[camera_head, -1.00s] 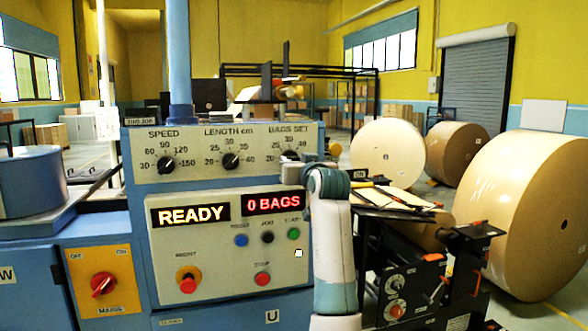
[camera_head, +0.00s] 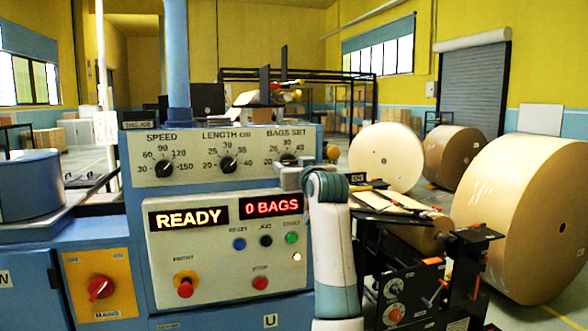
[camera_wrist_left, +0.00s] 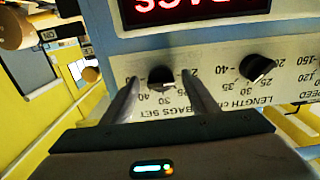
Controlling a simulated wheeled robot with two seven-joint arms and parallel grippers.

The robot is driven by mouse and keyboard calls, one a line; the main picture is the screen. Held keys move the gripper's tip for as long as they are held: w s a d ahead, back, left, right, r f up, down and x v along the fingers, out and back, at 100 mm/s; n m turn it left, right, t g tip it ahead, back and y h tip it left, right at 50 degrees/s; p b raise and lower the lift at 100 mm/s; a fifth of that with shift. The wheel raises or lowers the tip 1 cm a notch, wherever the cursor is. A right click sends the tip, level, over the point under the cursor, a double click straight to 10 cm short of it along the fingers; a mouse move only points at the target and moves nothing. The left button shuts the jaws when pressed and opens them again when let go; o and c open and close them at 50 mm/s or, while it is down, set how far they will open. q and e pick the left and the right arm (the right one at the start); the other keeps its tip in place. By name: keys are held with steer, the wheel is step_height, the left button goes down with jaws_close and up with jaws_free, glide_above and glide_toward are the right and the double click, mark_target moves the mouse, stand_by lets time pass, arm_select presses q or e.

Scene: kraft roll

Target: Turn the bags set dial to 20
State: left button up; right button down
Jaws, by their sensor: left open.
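The bags set dial (camera_head: 288,160) is a black knob at the right end of the pale upper panel, with 30 at the top of its scale and 20 at the left. I cannot tell which number it points to. In the left wrist view, which is upside down, the dial (camera_wrist_left: 160,77) sits between the two finger ends of my open left gripper (camera_wrist_left: 160,80), with a gap on each side. In the head view my left gripper (camera_head: 290,177) is just below the dial, its fingers mostly hidden. My right gripper is out of view.
The length dial (camera_head: 228,163) and speed dial (camera_head: 164,168) lie to the left on the same panel. Below are a READY display (camera_head: 188,218), a 0 BAGS display (camera_head: 271,206) and several buttons. Large paper rolls (camera_head: 527,215) stand at the right.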

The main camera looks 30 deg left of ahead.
arm_select(q)
steer(key=b+v, duration=0.4)
steer(key=v, duration=1.3)
steer(key=shift+s+b, duration=0.2)
steer(key=shift+b, duration=0.15)
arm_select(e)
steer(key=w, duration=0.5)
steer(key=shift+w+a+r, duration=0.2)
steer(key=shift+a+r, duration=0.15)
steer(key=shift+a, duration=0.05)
arm_select(q)
steer(key=shift+d, duration=0.1)
